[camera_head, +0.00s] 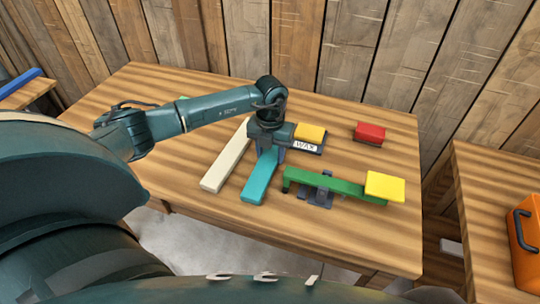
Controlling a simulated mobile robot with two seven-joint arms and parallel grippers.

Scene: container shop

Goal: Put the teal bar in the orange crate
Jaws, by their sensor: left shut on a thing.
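The teal bar (260,182) lies lengthwise toward me near the middle of the wooden table. My left gripper (267,150) reaches in from the left and is shut on the far part of the teal bar; its fingertips are partly hidden. Whether the bar touches the tabletop I cannot tell. The orange crate (525,245) with a dark handle stands on another wooden table at the right edge, only partly in view. My right gripper is not in view.
A cream bar (226,160) lies just left of the teal bar. To the right are a green beam (335,187) bearing a yellow block (385,187), and a red block (370,132). A yellow-orange block (310,132) sits on a labelled dark base. A gap separates the tables.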

